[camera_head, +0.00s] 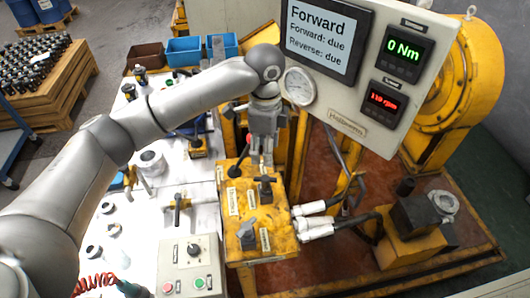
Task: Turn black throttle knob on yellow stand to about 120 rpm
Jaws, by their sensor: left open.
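The yellow stand (280,222) is in the middle of the view and carries labelled controls. A black knob (264,187) sits on its top face, and a grey knob (246,230) sits lower on it. A lever with a black ball end (234,171) stands at the stand's upper left. My left gripper (262,160) is open and points down just behind the black knob. I cannot tell whether its fingers touch anything. The red display (383,102) on the panel reads about 119 rpm, though the digits are small. My right gripper is out of view.
A screen (322,35) reads "Forward", with forward and reverse both due; a green display (403,48) reads 0 Nm. A grey control box (190,262) stands front left. White-ended hoses (315,218) lie right of the stand. Parts cover the white table (130,235).

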